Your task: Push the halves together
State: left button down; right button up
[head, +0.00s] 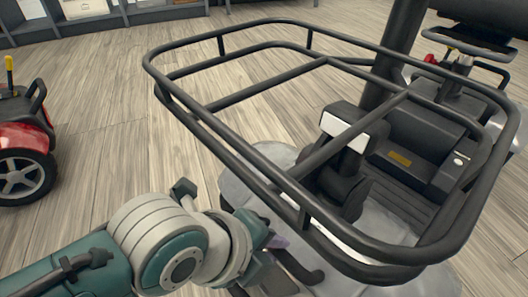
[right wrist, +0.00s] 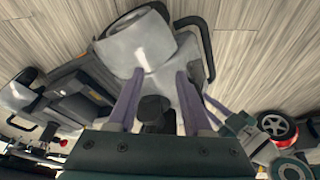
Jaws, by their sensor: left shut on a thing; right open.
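A scooter with a silver-grey front body (head: 240,190) and a black footboard section (head: 425,140) stands under a black tube basket (head: 225,97). The basket hides much of it, and I cannot tell how wide any gap between its halves is. My left gripper (head: 275,243) is at the front body's near side, shut on what looks like a black curved handle (head: 303,272). The handle also shows in the right wrist view (right wrist: 206,42). My right gripper (right wrist: 160,78) is open, its purple fingers on either side of a black post (right wrist: 153,112), with the silver body (right wrist: 140,45) just beyond the tips.
A red scooter (head: 25,135) with a black wheel stands at the left. Shelves (head: 110,15) line the back. The wood floor (head: 120,120) between the red scooter and the basket is clear.

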pick_arm(q)
jog(key=shift+w+d+r, duration=0.15)
jog(key=shift+d+r, duration=0.15)
jog(key=shift+r, duration=0.05)
jog(key=c, duration=1.1)
grip_release()
jog(key=shift+o, duration=0.5)
jog(key=shift+a, duration=0.1)
jog(key=shift+f, duration=0.1)
jog(key=shift+a+r+p, duration=0.15)
jog(key=shift+r+p, duration=0.15)
jog(key=shift+p, duration=0.05)
jog(key=p+v, duration=0.7)
jog(key=v, duration=0.2)
jog(key=shift+s+p, duration=0.25)
jog(key=shift+p, duration=0.15)
